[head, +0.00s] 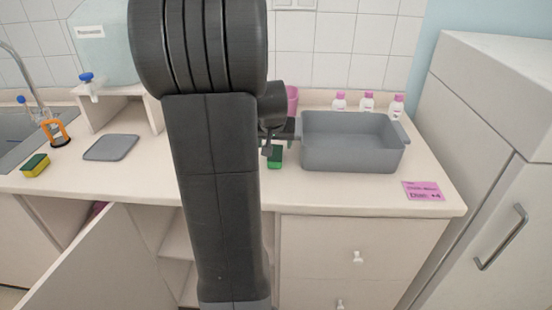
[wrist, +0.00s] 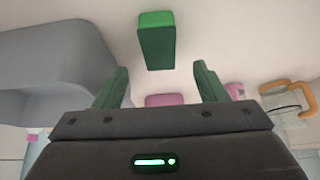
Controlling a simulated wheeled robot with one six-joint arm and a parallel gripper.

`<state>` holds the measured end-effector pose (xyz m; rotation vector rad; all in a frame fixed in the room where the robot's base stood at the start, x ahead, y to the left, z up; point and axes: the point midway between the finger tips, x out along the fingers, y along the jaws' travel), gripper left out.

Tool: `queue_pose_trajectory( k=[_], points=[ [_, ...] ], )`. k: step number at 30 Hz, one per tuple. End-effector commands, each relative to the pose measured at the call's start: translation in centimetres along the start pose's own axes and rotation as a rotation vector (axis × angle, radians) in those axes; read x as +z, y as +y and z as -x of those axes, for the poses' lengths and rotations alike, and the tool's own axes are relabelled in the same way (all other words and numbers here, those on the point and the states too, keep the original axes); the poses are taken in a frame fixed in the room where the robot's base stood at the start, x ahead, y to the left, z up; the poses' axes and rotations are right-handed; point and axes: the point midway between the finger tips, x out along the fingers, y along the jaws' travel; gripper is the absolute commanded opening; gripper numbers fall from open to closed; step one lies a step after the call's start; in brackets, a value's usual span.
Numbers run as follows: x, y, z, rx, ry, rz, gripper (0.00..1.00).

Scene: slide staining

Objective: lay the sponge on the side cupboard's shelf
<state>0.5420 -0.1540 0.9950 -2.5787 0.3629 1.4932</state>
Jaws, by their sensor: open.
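A yellow sponge with a dark green layer (head: 35,166) lies on the counter at the far left, beside the sink. My gripper (head: 273,141) is far to its right, low over the counter beside the grey basin and partly hidden by my arm. In the wrist view my gripper (wrist: 160,78) is open, with nothing between its green fingers. A green block (wrist: 156,45) lies on the counter beyond the fingertips; it also shows in the head view (head: 275,160). An open cupboard below the counter shows a pale shelf (head: 177,242), partly hidden by my arm.
The grey basin (head: 350,157) stands right of my gripper, with several pink-capped bottles (head: 367,102) behind. A pink note (head: 423,191) lies at the right. A grey mat (head: 111,147) lies at the left. The open cupboard door (head: 95,262) sticks out in front.

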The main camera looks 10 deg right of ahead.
Motion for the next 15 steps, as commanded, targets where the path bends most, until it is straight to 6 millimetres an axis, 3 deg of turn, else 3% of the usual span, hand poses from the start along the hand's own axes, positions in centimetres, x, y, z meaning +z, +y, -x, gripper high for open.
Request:
queue_pose_trajectory(
  k=[10,15],
  points=[
    [0.1,0.1,-2.6,0.001,-0.002,0.0,0.65],
    [0.3,0.1,-4.9,0.001,-0.005,0.001,0.65]
  ],
)
